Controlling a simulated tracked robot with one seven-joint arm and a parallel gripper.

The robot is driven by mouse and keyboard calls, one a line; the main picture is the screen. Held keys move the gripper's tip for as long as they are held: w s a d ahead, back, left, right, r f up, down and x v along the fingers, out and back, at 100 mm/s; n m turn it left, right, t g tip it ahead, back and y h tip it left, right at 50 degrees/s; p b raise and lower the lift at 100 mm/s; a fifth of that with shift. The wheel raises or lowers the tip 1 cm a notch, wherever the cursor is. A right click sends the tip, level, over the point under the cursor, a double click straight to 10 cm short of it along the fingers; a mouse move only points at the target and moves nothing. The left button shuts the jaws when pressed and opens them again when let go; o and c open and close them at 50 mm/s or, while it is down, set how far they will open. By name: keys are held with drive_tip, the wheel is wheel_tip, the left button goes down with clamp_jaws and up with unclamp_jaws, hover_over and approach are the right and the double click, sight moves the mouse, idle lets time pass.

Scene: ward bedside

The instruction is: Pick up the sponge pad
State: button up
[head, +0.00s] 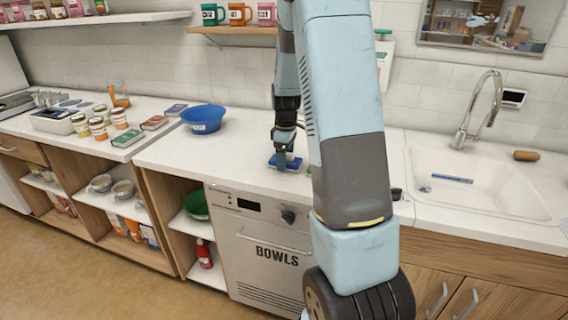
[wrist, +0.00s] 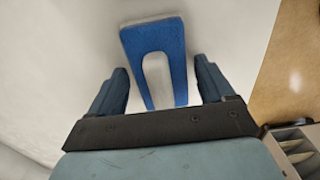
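The blue sponge pad (head: 287,165) lies on the white counter in the head view, right below my gripper (head: 284,147). In the wrist view the blue pad (wrist: 153,38) has a rounded slot in it, with white showing through. My gripper (wrist: 160,66) is open there, one dark finger on each side of the pad. Gaps show between the fingers and the pad, and its far end reaches beyond the fingertips.
A blue bowl (head: 203,118) stands on the counter to the left, with books and jars beyond it. A sink (head: 480,190) with a tap (head: 479,108) is at the right. The counter between bowl and gripper is clear. The counter's front edge is close, above the appliance (head: 262,245).

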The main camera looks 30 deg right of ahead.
drive_tip(key=c, duration=0.8)
drive_tip(key=shift+r, duration=0.15)
drive_tip(key=shift+r, duration=0.25)
wheel_tip(320, 180, up, 3)
drive_tip(key=shift+f, duration=0.2)
drive_tip(key=s+d+r, duration=0.1)
drive_tip(key=s+r, duration=0.2)
drive_tip(key=s, duration=0.1)
drive_tip(key=s+d+r, duration=0.1)
drive_tip(key=s+r, duration=0.2)
drive_tip(key=s, duration=0.2)
drive_tip(key=s+d+r, duration=0.1)
drive_tip(key=s+r, duration=0.2)
drive_tip(key=s, duration=0.1)
drive_tip(key=shift+s+d+r, duration=0.3)
drive_tip(key=shift+d+r, duration=0.05)
